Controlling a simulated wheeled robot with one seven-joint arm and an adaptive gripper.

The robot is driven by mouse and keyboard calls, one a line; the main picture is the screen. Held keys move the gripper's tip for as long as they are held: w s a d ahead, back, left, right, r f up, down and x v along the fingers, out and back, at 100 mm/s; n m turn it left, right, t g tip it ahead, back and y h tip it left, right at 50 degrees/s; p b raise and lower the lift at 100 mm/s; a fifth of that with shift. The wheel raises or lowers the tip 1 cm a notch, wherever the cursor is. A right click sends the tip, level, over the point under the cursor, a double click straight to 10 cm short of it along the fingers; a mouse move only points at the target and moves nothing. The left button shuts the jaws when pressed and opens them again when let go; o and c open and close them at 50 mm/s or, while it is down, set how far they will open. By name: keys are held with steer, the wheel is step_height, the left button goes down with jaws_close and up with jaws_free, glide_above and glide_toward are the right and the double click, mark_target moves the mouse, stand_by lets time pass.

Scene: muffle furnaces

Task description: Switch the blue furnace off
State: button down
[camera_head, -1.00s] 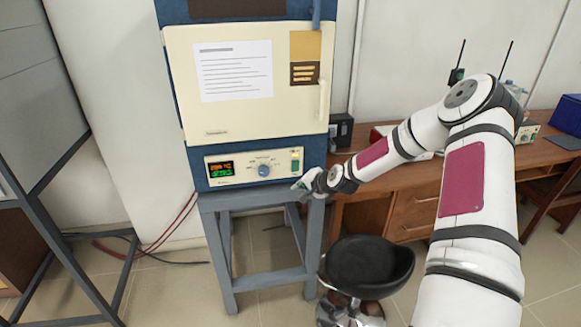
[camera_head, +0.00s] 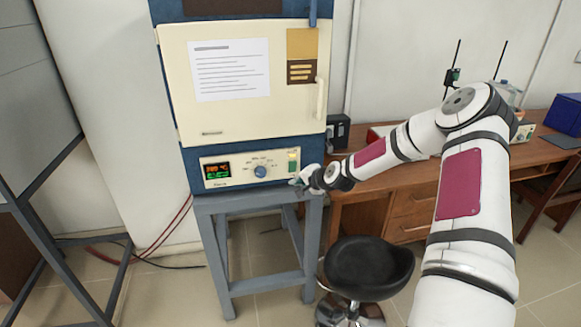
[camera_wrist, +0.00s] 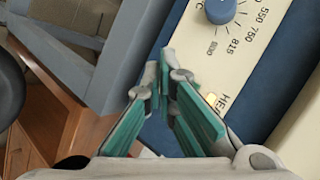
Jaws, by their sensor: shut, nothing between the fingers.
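The blue furnace (camera_head: 172,90) has a cream door, shut, and a white control panel (camera_head: 225,173) below it. The panel has a lit display (camera_head: 217,170) with red and green digits, a blue round knob (camera_head: 260,171) and a green switch (camera_head: 292,166) at its right end. The knob also shows in the wrist view (camera_wrist: 221,9), near an amber-lit spot (camera_wrist: 213,97) beside partly hidden lettering. My gripper (camera_head: 294,182) is shut and empty, just below the panel's right end. In the wrist view my gripper's teal fingers (camera_wrist: 160,78) cover part of the panel's edge; contact cannot be told.
The furnace stands on a grey-blue metal stand (camera_head: 262,283). A black stool (camera_head: 366,265) is to its right. A wooden desk (camera_head: 400,200) lies behind my arm. A grey metal frame (camera_head: 50,235) stands at the left. Cables run along the floor behind.

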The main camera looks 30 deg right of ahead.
mark_target(293, 169)
steer(key=shift+w+d+r+b, duration=0.1)
steer(key=shift+w+d+b, duration=0.25)
steer(key=shift+w, duration=0.5)
steer(key=shift+w+d+r+b, duration=0.15)
steer(key=shift+w+b, duration=0.35)
steer(key=shift+w, duration=0.35)
steer(key=shift+w+d+r+b, duration=0.15)
steer(key=shift+w+b, duration=0.25)
steer(key=shift+w, duration=0.45)
steer(key=shift+w+d, duration=0.1)
steer(key=shift+w, duration=0.05)
steer(key=shift+w, duration=0.25)
steer(key=shift+w+d, duration=0.15)
steer(key=shift+w, duration=0.15)
steer(key=shift+s, duration=0.15)
steer(key=shift+s+a+p, duration=0.2)
steer(key=shift+s+p, duration=0.15)
steer(key=shift+s, duration=0.25)
steer(key=shift+f, duration=0.1)
